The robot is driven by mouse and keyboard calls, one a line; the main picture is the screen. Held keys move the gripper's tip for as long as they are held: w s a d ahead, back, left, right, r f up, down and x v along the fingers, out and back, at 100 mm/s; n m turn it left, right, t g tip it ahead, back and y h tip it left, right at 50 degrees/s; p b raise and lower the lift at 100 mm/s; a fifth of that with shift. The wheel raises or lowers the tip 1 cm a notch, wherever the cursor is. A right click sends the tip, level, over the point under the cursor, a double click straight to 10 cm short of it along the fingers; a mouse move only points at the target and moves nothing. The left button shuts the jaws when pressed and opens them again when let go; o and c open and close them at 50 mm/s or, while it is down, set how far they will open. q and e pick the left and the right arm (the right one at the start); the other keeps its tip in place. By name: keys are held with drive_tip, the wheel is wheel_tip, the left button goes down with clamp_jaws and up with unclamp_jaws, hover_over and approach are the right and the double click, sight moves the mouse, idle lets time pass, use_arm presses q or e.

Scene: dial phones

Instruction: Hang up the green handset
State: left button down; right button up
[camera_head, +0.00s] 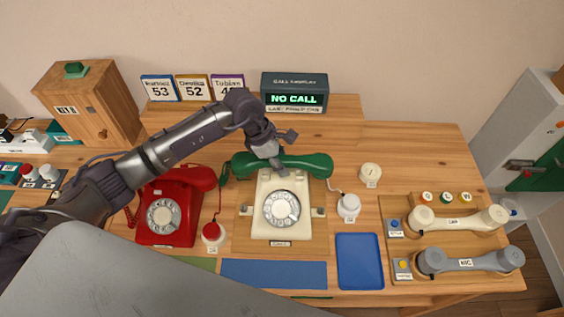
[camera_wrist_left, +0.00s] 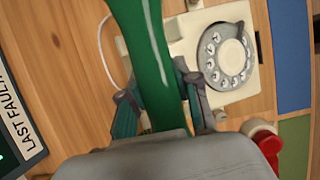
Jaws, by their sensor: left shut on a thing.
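The green handset (camera_head: 308,163) lies lengthwise across the top end of the cream dial phone (camera_head: 269,229). My left gripper (camera_head: 276,163) is shut around the middle of its grip. In the left wrist view the green handset (camera_wrist_left: 146,60) passes between the two fingers of my left gripper (camera_wrist_left: 160,106), with the cream phone's dial (camera_wrist_left: 226,56) just beside it. I cannot tell whether the handset touches the phone's cradle or is held slightly above it. My right gripper is not in view.
A red dial phone (camera_head: 172,212) with its handset stands to the left under my left arm. A blue tray (camera_head: 359,262) and a white knob-like item (camera_head: 348,206) are to the right. Cream (camera_head: 458,220) and grey (camera_head: 470,262) handsets lie farther right. A "NO CALL" display (camera_head: 294,93) stands behind.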

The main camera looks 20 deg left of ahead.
use_arm(q)
drive_tip(key=shift+f+b, duration=0.8)
drive_tip(key=shift+f, duration=0.05)
drive_tip(key=c, duration=0.7)
unclamp_jaws()
drive_tip(key=shift+c, duration=0.2)
drive_tip(key=v, duration=1.2)
drive_tip(key=shift+s, duration=0.1)
